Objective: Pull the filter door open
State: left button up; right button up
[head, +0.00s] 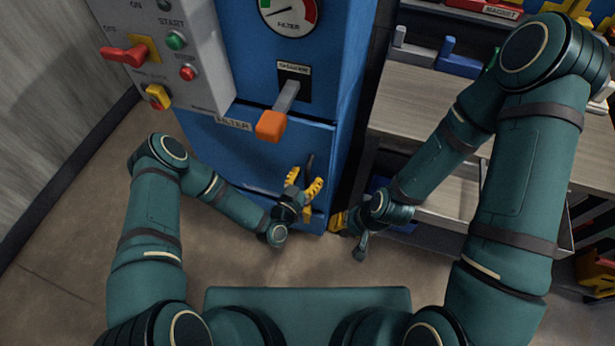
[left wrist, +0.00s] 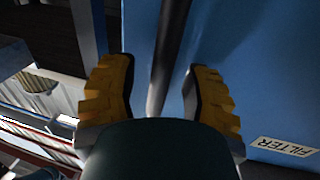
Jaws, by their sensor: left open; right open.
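The filter door (head: 232,158) is the lower blue panel of the cabinet, with a FILTER label at its top. It looks closed. The same label shows in the left wrist view (left wrist: 284,146). A dark bar handle (head: 309,163) stands at the door's right side. My left gripper (head: 304,183) is open at the handle. In the left wrist view, the handle (left wrist: 170,60) runs between its two yellow fingers, with a gap visible on both sides. My right gripper (head: 340,220) is low, right of the cabinet's front corner, and is open; its fingers are partly hidden by the wrist.
Above the door, an orange-tipped lever (head: 271,124) sticks out from the cabinet. A grey control box (head: 165,50) with a red switch handle is at upper left. A workbench (head: 425,105) with a drawer below is on the right. The floor before the cabinet is clear.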

pick_arm(q)
jog(key=shift+w, duration=0.1)
grip_shut()
